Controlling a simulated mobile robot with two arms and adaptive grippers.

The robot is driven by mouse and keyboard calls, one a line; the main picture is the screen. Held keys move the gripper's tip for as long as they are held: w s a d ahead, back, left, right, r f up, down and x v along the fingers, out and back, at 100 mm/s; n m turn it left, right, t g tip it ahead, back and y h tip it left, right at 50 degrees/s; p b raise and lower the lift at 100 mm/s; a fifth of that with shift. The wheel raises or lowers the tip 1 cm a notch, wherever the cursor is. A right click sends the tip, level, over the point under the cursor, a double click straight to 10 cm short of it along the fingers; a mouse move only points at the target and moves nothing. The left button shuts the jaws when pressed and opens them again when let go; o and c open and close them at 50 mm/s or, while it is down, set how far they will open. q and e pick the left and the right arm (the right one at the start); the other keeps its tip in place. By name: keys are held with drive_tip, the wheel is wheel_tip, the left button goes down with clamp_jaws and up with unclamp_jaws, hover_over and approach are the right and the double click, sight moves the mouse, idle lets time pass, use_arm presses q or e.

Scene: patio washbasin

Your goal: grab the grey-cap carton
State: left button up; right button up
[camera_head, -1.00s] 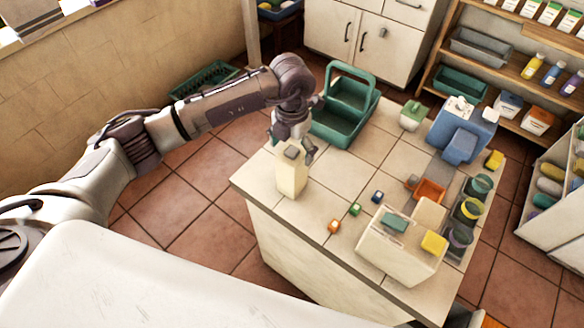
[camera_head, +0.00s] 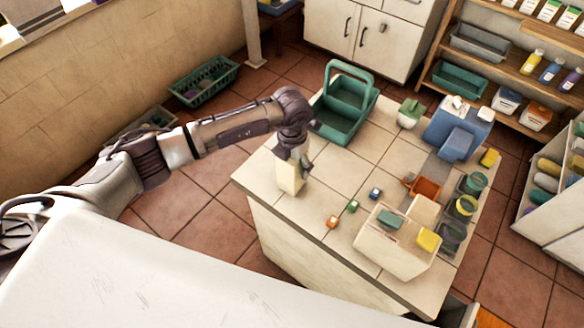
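The cream carton (camera_head: 289,180) stands upright on the tiled counter (camera_head: 262,187), near its left corner. My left gripper (camera_head: 294,165) is down over the carton's top, with one finger visible along its right side. The gripper hides the grey cap and the upper part of the carton. I cannot tell whether the fingers press on the carton or are just around it. My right gripper is not in view.
A green basket (camera_head: 341,133) stands behind the carton. A blue machine (camera_head: 457,132) stands at the back right. The counter's middle is mostly clear.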

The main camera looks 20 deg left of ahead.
use_arm(q)
drive_tip(key=c, duration=0.4)
drive_tip(key=shift+o, duration=0.2)
drive_tip(key=shift+r, duration=0.1)
